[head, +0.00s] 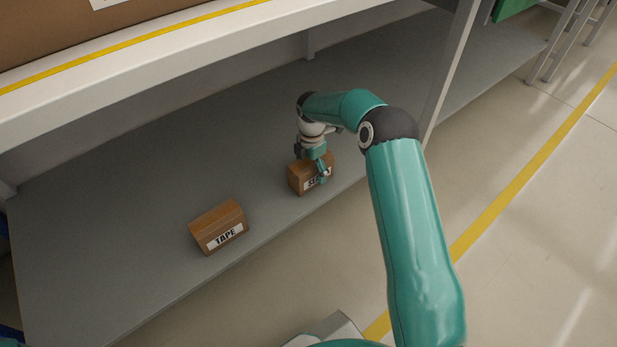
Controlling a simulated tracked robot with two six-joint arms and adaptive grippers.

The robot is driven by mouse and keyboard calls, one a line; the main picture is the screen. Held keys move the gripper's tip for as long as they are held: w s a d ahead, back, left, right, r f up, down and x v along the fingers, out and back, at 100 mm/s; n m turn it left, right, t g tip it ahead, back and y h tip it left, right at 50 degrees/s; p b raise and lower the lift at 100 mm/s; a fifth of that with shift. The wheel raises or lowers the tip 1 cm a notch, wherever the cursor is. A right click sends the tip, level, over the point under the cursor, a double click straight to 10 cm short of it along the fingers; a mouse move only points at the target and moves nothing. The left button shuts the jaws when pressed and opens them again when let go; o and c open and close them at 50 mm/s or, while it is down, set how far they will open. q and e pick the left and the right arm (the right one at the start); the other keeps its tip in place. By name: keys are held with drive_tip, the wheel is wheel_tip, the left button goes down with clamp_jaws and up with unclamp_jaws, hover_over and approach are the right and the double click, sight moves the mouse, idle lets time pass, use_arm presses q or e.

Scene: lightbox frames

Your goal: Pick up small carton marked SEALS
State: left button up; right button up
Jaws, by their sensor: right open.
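A small brown carton (299,181) stands on the grey lower shelf, near its front edge. Its white label is partly covered by my gripper, and only some of the letters show. My right gripper (318,170) is open at this carton, with one finger in front of the label. The other finger is hard to make out, and I cannot tell whether the fingers touch the carton. My left gripper is not in view.
A second brown carton marked TAPE (219,227) stands to the left on the same shelf (110,240). A white upper shelf edge (150,75) hangs above. A pale upright post (450,75) stands right of my arm. Bare shelf lies behind the cartons.

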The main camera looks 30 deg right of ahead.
drive_tip(key=shift+f, duration=0.8)
drive_tip(key=shift+r, duration=0.1)
drive_tip(key=c, duration=1.4)
